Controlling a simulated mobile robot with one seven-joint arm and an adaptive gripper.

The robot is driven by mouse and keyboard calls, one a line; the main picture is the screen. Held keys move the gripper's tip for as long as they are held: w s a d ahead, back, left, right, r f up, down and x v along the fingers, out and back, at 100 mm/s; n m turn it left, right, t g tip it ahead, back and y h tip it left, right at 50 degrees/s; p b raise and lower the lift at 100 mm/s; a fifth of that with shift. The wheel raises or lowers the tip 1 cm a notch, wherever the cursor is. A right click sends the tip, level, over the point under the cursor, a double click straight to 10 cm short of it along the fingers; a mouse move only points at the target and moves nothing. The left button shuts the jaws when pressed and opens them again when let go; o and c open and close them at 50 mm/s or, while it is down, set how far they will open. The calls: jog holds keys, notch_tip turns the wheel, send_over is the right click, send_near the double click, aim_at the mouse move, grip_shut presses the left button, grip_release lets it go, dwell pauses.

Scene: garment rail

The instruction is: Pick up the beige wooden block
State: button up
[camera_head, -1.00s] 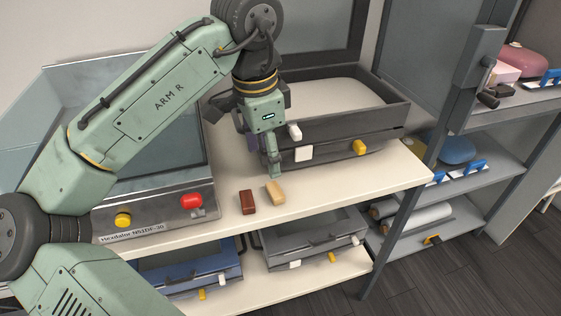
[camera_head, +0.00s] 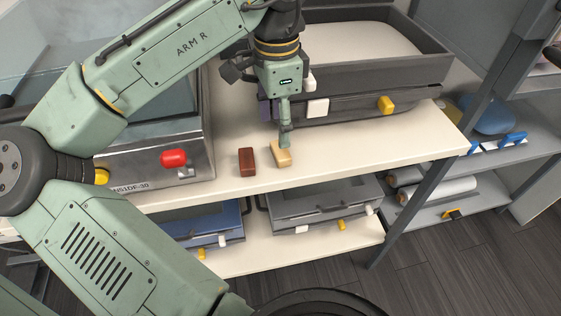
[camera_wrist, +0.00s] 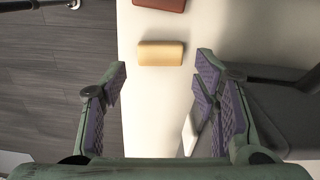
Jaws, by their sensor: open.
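The beige wooden block (camera_head: 281,154) lies on the cream table near its front edge. In the wrist view the beige block (camera_wrist: 160,53) lies ahead of my fingertips, roughly centred between them and a little apart from them. My gripper (camera_head: 284,138) points down just above and behind the block, and it overlaps the block's far end in the head view. In the wrist view my gripper (camera_wrist: 162,72) is open with nothing between its fingers.
A red-brown block (camera_head: 247,161) lies just left of the beige one. A dark drawer tray (camera_head: 350,105) with white and yellow knobs stands behind my gripper. A machine with a red knob (camera_head: 173,158) is at the left. Drawers (camera_head: 325,203) sit on the shelf below.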

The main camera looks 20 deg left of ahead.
aim_at(278, 149)
jog(key=shift+f+b, duration=3.35)
jog(key=shift+f, duration=0.15)
jog(key=shift+r, duration=0.1)
jog(key=shift+c, duration=0.5)
jog(key=c, duration=0.5)
